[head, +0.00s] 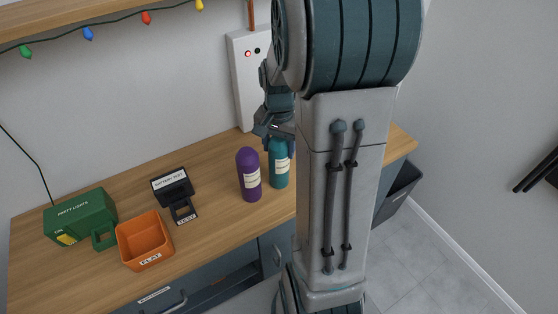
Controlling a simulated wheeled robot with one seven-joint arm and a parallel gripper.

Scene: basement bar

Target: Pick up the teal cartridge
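The teal cartridge (280,172) stands upright on the wooden counter, with a pale label on its side. It is partly hidden on its right by my arm. A purple cartridge (247,165) of similar shape stands close on its left. My gripper (279,145) is at the top of the teal cartridge, with its fingers pointing down around or just in front of the cap. The fingers are small and dark here, and I cannot tell whether they are open or touching the cartridge.
On the counter (130,184) to the left are an orange bin (145,233) marked FLAT, a black battery tester (172,186), and a green party lights box (81,218). A white panel (243,75) is on the wall behind. A dark bin (398,190) stands beyond the counter's right end.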

